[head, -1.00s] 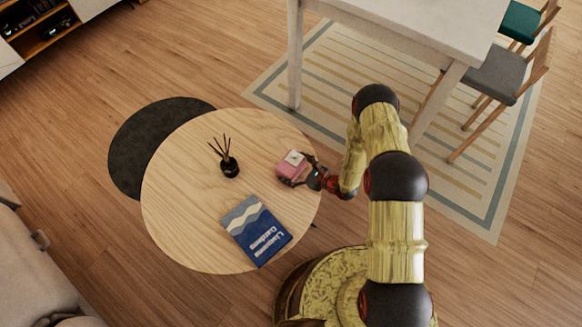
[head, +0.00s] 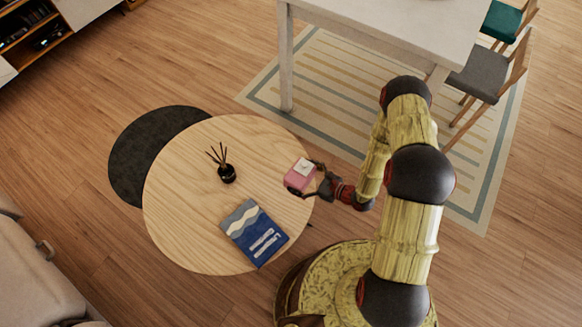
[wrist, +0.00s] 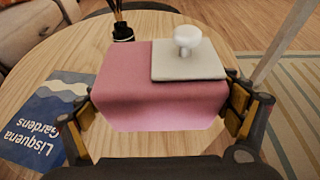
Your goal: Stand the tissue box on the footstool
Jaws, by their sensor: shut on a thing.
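The tissue box (head: 297,181) is pink with a pale square top and a white tuft or knob. It is near the right edge of the round wooden table in the head view and appears raised a little above it. In the wrist view the tissue box (wrist: 160,95) fills the middle, upright. My gripper (head: 314,180) is shut on it, with one finger on each side in the wrist view (wrist: 160,112). I cannot make out a clear footstool in either view.
The round table (head: 190,240) also bears a dark reed diffuser (head: 227,174) and a blue book (head: 254,234). A dark round shape (head: 135,165), perhaps a mat or low seat, lies partly behind it. A white table (head: 400,35) and chairs stand at upper right; a sofa (head: 35,270) at lower left.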

